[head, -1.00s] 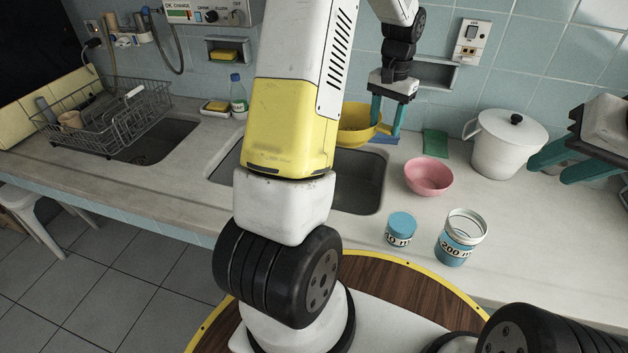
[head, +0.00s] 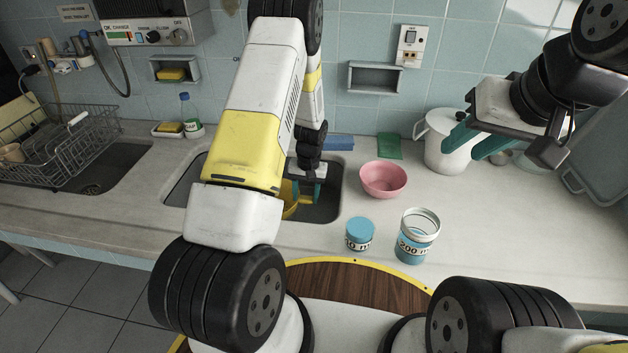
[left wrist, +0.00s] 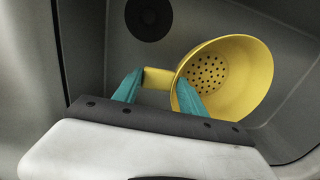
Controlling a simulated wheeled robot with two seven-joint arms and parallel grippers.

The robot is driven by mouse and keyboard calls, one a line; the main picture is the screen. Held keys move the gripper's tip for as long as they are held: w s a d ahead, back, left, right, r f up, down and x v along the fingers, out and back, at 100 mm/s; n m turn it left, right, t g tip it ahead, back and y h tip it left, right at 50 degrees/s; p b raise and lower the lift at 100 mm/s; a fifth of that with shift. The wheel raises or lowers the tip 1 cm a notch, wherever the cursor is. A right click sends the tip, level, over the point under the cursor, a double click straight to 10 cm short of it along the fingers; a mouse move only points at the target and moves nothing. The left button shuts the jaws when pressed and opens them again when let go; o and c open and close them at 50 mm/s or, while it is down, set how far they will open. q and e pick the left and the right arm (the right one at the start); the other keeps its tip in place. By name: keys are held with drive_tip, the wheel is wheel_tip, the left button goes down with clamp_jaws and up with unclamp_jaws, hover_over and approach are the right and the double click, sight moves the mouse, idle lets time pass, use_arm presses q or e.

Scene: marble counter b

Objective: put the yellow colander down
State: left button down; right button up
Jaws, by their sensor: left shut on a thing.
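The yellow colander (left wrist: 232,85) shows in the left wrist view, bowl tilted, with holes in its base. It is inside the grey sink basin (left wrist: 290,45), whether touching the bottom I cannot tell. My left gripper (left wrist: 153,92) is shut on the colander's handle (left wrist: 158,78). In the head view my left gripper (head: 308,193) is down in the middle sink. The colander (head: 290,198) is mostly hidden there behind my left arm. My right gripper (head: 477,143) is open and empty, in front of the white pot.
A pink bowl (head: 383,180) stands right of the sink, with a small blue-lidded jar (head: 359,235) and a larger jar (head: 417,240) nearer. The white lidded pot (head: 440,155) is behind. A dish rack (head: 60,150) stands at the left. A dark drain (left wrist: 148,18) is in the basin.

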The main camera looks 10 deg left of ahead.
use_arm(q)
wheel_tip(320, 180, down, 3)
drive_tip(key=shift+r, duration=0.2)
drive_tip(key=c, duration=0.6)
unclamp_jaws()
drive_tip(key=shift+c, duration=0.2)
drive_tip(key=shift+r, duration=0.15)
wheel_tip(320, 180, up, 24)
drive_tip(key=s+d+t+h, duration=0.1)
drive_tip(key=s+d, duration=0.1)
drive_tip(key=s, duration=0.1)
drive_tip(key=s+d+r+m+t+h, duration=0.1)
drive_tip(key=s+r+t, duration=0.4)
drive_tip(key=s+r, duration=1.4)
drive_tip(key=s+h, duration=0.1)
drive_tip(key=s, duration=0.2)
drive_tip(key=shift+s+r, duration=0.15)
drive_tip(key=shift+s, duration=0.05)
